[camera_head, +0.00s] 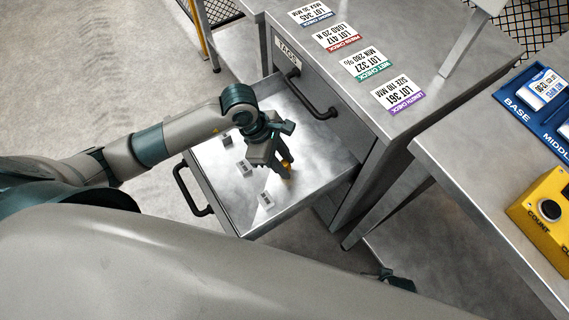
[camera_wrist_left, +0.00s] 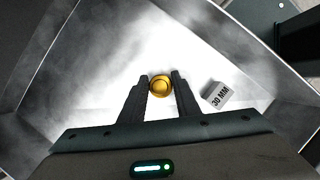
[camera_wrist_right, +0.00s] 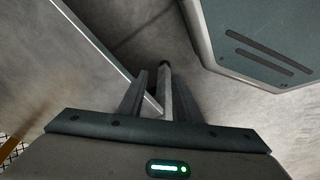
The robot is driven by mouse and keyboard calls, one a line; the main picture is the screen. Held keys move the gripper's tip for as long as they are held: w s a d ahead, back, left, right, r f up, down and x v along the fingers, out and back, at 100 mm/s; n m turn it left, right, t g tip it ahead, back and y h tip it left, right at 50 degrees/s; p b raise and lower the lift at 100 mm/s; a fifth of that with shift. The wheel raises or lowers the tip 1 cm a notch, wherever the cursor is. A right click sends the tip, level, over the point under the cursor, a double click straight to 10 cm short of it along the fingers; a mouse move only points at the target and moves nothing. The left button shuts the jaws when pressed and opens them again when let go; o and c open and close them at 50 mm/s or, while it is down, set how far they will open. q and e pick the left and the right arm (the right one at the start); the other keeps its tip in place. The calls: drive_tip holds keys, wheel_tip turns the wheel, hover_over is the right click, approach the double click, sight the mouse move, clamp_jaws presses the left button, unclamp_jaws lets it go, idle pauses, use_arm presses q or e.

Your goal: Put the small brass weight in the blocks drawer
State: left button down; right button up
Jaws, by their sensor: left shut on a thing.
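The small brass weight (camera_wrist_left: 160,86) is round and golden in the left wrist view, between my left fingertips. My left gripper (camera_head: 286,171) is shut on it, over the open drawer (camera_head: 228,211); whether the weight touches the drawer floor is unclear. In the head view the weight is mostly hidden by the fingers. Several small grey blocks lie in the drawer, one marked 30 MM (camera_wrist_left: 215,95). My right gripper (camera_wrist_right: 158,85) is low beside the bench, fingers apart, with a pale post-like shape seen between them.
A closed drawer labelled TAGS (camera_head: 290,58) with a dark handle is above the open one. Lot cards (camera_head: 400,93) lie on the cabinet top. A bench at right holds a blue tray (camera_head: 525,112) and a yellow button box (camera_head: 545,208).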

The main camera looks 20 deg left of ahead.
use_arm(q)
drive_tip(key=shift+f, duration=0.8)
drive_tip(key=c, duration=1.3)
unclamp_jaws()
drive_tip(key=shift+c, duration=0.2)
drive_tip(key=v, duration=1.2)
